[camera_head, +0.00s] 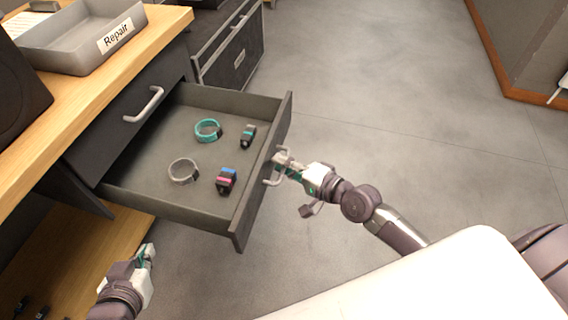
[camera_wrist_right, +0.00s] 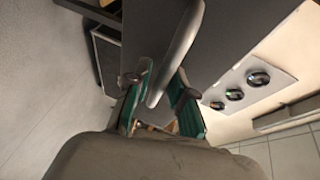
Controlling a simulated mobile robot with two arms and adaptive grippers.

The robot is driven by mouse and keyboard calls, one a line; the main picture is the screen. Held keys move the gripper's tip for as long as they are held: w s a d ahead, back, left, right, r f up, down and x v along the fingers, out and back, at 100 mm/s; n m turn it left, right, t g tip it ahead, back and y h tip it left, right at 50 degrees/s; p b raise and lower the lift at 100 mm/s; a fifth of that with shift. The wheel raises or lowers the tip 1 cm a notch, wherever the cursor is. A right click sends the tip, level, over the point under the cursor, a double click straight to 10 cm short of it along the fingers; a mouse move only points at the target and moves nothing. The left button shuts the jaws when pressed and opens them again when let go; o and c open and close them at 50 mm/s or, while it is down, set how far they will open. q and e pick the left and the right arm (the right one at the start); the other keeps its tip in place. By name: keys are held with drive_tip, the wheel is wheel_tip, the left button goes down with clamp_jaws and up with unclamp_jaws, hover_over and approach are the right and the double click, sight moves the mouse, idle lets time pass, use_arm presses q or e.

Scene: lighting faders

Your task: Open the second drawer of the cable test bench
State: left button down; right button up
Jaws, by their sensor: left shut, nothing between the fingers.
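The cable test bench (camera_head: 165,28) has a wooden top at the upper left. A shut upper drawer (camera_head: 115,122) with a bar handle sits under the top. The drawer below it (camera_head: 205,205) is pulled well out, and its inside is visible. My right gripper (camera_head: 283,162) is at the front handle (camera_head: 270,180) of this open drawer. My left gripper (camera_head: 146,254) is low at the left, shut and empty, apart from the drawer.
The open drawer holds a teal ring (camera_head: 208,130), a grey ring (camera_head: 184,171) and two small dark blocks (camera_head: 226,180). A grey Repair tray (camera_head: 75,52) sits on the bench top. A dark cabinet (camera_head: 230,55) stands behind. The floor to the right is clear.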

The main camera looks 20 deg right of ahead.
drive_tip(key=v, duration=1.2)
idle(0.3)
